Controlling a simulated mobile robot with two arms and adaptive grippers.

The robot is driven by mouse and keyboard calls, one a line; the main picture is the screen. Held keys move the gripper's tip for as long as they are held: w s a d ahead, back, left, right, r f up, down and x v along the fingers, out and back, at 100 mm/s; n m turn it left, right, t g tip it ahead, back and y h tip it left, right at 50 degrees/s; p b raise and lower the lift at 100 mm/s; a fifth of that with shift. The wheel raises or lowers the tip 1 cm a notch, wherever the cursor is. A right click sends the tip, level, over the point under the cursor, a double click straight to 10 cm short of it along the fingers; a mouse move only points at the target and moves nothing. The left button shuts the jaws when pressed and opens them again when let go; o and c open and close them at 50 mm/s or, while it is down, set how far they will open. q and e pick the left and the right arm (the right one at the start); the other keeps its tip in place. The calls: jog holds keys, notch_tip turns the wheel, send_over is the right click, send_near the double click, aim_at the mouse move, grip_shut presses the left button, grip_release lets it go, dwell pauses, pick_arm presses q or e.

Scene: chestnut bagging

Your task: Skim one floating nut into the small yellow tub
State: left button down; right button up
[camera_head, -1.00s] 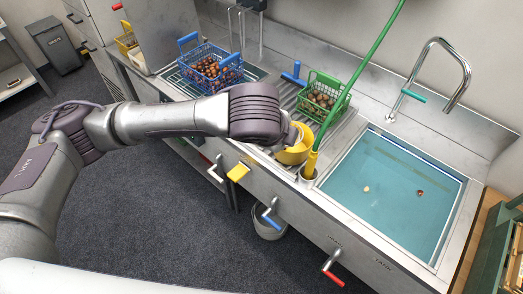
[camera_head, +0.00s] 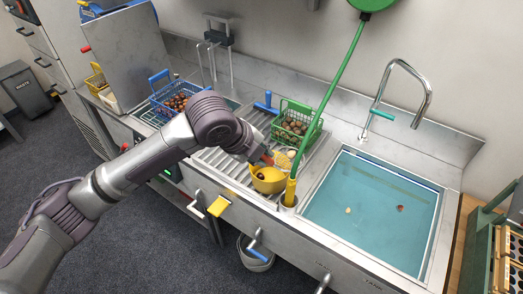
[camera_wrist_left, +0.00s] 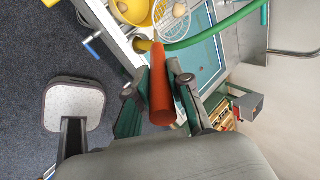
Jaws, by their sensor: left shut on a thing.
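My left gripper (camera_head: 259,156) is shut on the orange-red handle (camera_wrist_left: 161,95) of a skimmer. Its pale mesh head (camera_head: 281,159) is just behind the yellow tub (camera_head: 270,184); the same mesh shows in the left wrist view (camera_wrist_left: 172,24). A pale nut (camera_wrist_left: 180,10) appears to sit on the mesh. The tub stands at the front of the drainboard, with a dark spot inside that may be a nut. Two nuts float apart in the water tank (camera_head: 365,240): a pale one (camera_head: 348,210) and a brown one (camera_head: 399,208). My right gripper is not in view.
A green basket of nuts (camera_head: 283,115) stands behind the tub, a blue one (camera_head: 152,101) further left. A tap (camera_head: 428,98) arches at the tank's back.

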pick_arm(q)
jog(key=shift+f, duration=0.1)
jog(key=w+a+f+n+g+h+b, duration=0.2)
jog(key=w+a+f+h+b, duration=0.2)
jog(key=b, duration=0.7)
jog(key=w+a+f+n+g+h+b, duration=0.3)
jog(key=w+a+f+h+b, duration=0.2)
jog(key=a+b, duration=0.4)
jog(key=shift+w+a+h+b, duration=0.3)
jog(key=shift+w+h+b, duration=0.15)
jog(key=shift+h+b, duration=0.65)
dwell(0.8)
jog(key=shift+f, duration=0.1)
dwell(0.9)
